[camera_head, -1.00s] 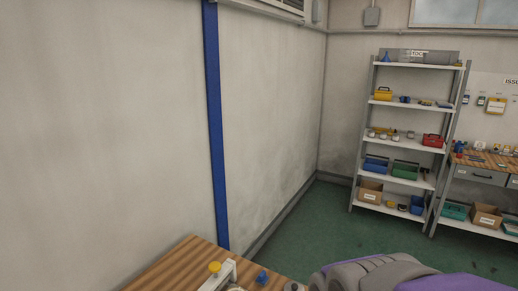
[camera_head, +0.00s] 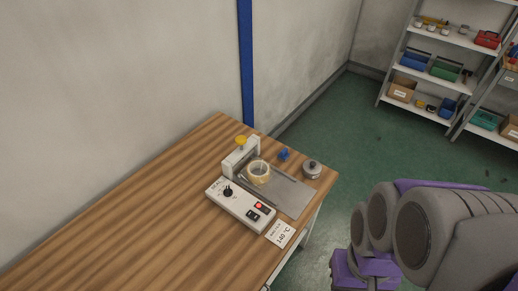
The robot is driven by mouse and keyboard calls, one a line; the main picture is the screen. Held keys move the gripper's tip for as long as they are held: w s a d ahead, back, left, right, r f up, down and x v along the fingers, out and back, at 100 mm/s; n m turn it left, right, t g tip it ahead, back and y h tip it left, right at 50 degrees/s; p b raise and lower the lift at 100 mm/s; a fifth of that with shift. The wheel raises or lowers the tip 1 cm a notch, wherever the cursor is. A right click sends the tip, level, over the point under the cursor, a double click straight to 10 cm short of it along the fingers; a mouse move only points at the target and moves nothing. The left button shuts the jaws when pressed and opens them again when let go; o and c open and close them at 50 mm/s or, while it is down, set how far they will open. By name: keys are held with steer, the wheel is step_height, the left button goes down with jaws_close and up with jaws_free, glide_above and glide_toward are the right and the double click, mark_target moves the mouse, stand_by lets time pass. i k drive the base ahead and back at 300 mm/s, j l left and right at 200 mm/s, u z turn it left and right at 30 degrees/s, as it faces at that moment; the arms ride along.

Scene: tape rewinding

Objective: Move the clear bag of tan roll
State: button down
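A tan roll (camera_head: 258,172) rests on a metal plate near the far right corner of the wooden table. It sits right beside a white machine; I cannot make out a clear bag around it at this size. My arm shows at the lower right, over the floor to the right of the table. My gripper is not recognisable in the view, so its fingers are not shown.
The machine (camera_head: 235,203) has a knob, switches and a yellow-topped post. A blue piece (camera_head: 284,154), a grey round pot (camera_head: 312,169) and a "140 °C" card (camera_head: 281,234) are close by. The wooden table (camera_head: 130,215) is bare on the left. Shelves (camera_head: 425,97) stand at the back right.

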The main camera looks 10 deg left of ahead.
mark_target(257, 172)
steer(key=i+l+u, duration=0.25)
steer(key=u, duration=0.2)
steer(key=i+l+u, duration=0.2)
steer(key=l+u, duration=0.3)
steer(key=i+l+u, duration=0.15)
steer(key=l+u, duration=0.3)
steer(key=j, duration=0.1)
